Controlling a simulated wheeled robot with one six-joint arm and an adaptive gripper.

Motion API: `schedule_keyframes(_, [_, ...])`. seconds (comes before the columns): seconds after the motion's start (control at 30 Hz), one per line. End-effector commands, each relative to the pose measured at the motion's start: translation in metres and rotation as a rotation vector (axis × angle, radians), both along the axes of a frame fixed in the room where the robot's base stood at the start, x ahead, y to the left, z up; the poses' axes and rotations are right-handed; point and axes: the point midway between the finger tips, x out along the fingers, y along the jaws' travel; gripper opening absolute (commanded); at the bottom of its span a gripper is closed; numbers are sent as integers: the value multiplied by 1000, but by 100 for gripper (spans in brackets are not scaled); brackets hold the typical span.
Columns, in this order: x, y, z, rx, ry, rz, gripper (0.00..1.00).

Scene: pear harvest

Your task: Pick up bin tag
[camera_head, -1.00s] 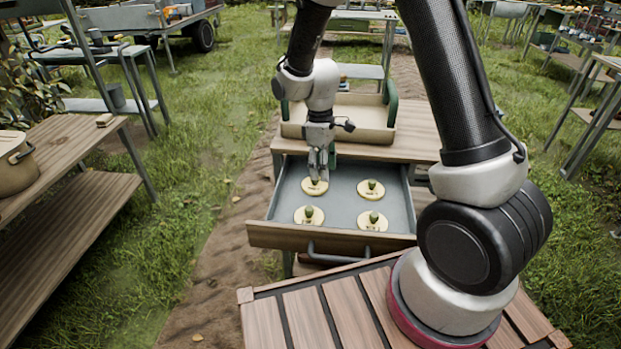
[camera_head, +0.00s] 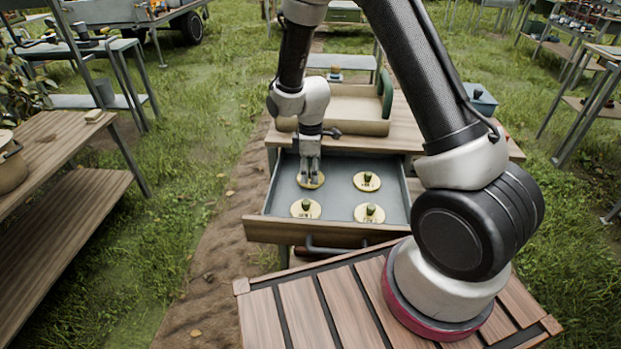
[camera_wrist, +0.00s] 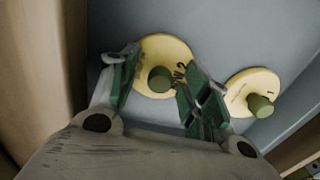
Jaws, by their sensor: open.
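Several round yellow bin tags with green knobs lie in the open grey drawer (camera_head: 338,196). My gripper (camera_head: 310,178) is down over the back left tag (camera_head: 316,183), which is partly hidden behind the fingers in the head view. In the wrist view my open gripper (camera_wrist: 158,92) has its fingers on either side of this tag's green knob, and the tag (camera_wrist: 160,50) shows dark lettering. The knob appears between the fingers, not gripped. The front left tag (camera_head: 305,209) and front right tag (camera_head: 369,214) lie nearer the drawer front.
A wooden shelf bench (camera_head: 60,190) stands at left. A blue container (camera_head: 482,102) is at the right.

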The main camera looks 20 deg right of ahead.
Motion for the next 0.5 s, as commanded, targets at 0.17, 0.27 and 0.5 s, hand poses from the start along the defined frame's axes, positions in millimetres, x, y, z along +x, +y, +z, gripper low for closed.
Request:
schedule_keyframes(0.17, [1, 0, -2, 1, -1, 0, 47])
schedule_keyframes(0.27, [0, 0, -2, 1, -1, 0, 40])
schedule_keyframes(0.5, [0, 0, -2, 1, -1, 0, 0])
